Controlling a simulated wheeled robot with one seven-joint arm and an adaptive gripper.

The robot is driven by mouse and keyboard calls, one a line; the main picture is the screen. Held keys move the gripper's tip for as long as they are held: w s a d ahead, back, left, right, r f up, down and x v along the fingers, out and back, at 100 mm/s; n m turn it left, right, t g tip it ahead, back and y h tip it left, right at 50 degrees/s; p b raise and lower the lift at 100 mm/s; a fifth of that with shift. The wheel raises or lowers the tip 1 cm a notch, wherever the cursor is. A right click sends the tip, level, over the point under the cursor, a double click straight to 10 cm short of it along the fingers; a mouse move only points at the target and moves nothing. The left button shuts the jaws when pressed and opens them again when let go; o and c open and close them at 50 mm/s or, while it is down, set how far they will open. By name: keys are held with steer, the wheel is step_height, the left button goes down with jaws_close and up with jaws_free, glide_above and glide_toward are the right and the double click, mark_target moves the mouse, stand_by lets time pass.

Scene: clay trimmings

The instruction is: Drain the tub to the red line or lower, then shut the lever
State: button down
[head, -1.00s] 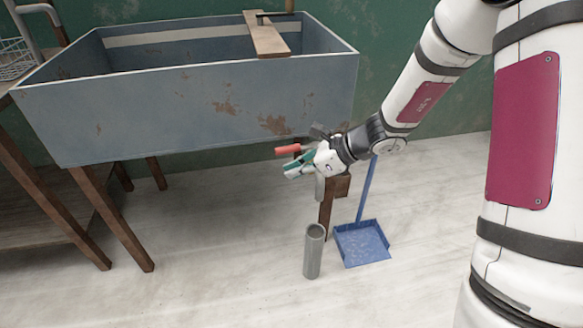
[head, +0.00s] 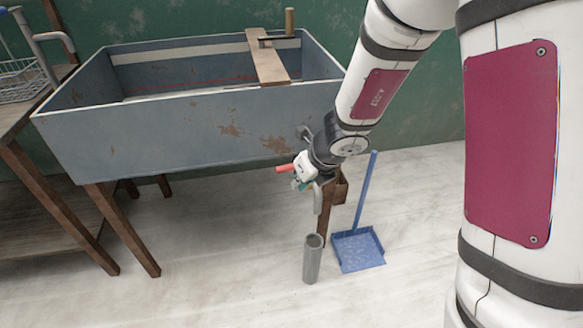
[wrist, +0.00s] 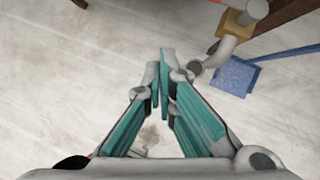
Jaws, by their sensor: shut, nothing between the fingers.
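The blue-grey tub (head: 180,135) stands on wooden legs in the head view. A thin red line (head: 190,83) shows on its inside back wall; the water level is hard to make out. The lever's red handle (head: 285,169) sticks out to the left below the tub's front. My gripper (head: 300,184) is beside the handle and partly covers the valve. A grey drain pipe (head: 318,199) points down there, with no clear stream below it. In the wrist view my gripper's teal fingers (wrist: 161,75) are together and empty, left of the pipe (wrist: 222,50) and its brass-coloured fitting (wrist: 238,24).
A grey upright cylinder (head: 313,262) stands on the floor below the pipe. A blue dustpan (head: 358,250) with a long handle is to its right. A wooden board (head: 266,62) lies across the tub. A wire rack (head: 28,90) is at left. Floor in front is clear.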

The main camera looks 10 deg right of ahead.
mark_target(287, 170)
steer(key=w+a+f+m+h+b, duration=0.1)
steer(key=w+f+m+h, duration=0.1)
steer(key=w+f, duration=0.4)
steer(key=shift+w+m, duration=0.5)
steer(key=shift+w, duration=0.6)
stand_by(0.4)
steer(key=shift+w+a+r+m+h+p, duration=0.1)
steer(key=shift+w+a+m+h+p, duration=0.1)
steer(key=shift+w+m+p, duration=0.25)
steer(key=shift+w+a+r+m+h+p, duration=0.1)
steer(key=shift+w+a+m+h+p, duration=0.15)
steer(key=shift+w, duration=0.3)
steer(key=shift+d, duration=0.1)
